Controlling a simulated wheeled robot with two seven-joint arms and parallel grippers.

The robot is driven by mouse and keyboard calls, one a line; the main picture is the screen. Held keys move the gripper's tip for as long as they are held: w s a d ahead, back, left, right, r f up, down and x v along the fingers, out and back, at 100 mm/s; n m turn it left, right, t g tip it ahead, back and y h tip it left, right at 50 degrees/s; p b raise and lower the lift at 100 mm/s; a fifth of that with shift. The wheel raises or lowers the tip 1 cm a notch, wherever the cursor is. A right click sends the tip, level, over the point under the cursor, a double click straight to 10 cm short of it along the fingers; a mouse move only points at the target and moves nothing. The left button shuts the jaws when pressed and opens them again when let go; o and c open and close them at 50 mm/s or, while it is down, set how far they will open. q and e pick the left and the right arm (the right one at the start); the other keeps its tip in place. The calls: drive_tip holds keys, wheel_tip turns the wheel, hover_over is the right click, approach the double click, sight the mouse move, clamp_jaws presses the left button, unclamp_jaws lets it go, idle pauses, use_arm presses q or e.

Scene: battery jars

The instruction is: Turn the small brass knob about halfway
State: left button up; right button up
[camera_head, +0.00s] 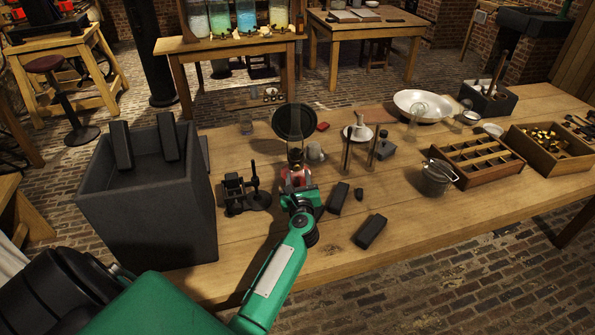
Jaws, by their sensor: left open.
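The small brass knob cannot be made out in the head view. A small lamp-like piece (295,156) stands on the table before a round dark disc (294,121), with something reddish low down on it. My left gripper (297,184) reaches in from the front at the foot of this piece. It is open, and the wrist hides part of what lies between the fingers. I cannot tell whether the fingers touch anything. My right gripper is not in view.
A large dark bin (150,215) with two dark blocks stands at left. A small black stand (245,193) is left of my gripper; black blocks (370,231) lie to its right. A divided wooden tray (473,160) and a metal pan (423,103) stand further right. The front right table is clear.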

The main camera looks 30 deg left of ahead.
sight(297, 167)
use_arm(q)
drive_tip(key=shift+x, duration=1.15)
drive_tip(key=shift+w+a, duration=0.2)
drive_tip(key=shift+w, duration=0.05)
drive_tip(key=shift+c, duration=0.2)
clamp_jaws()
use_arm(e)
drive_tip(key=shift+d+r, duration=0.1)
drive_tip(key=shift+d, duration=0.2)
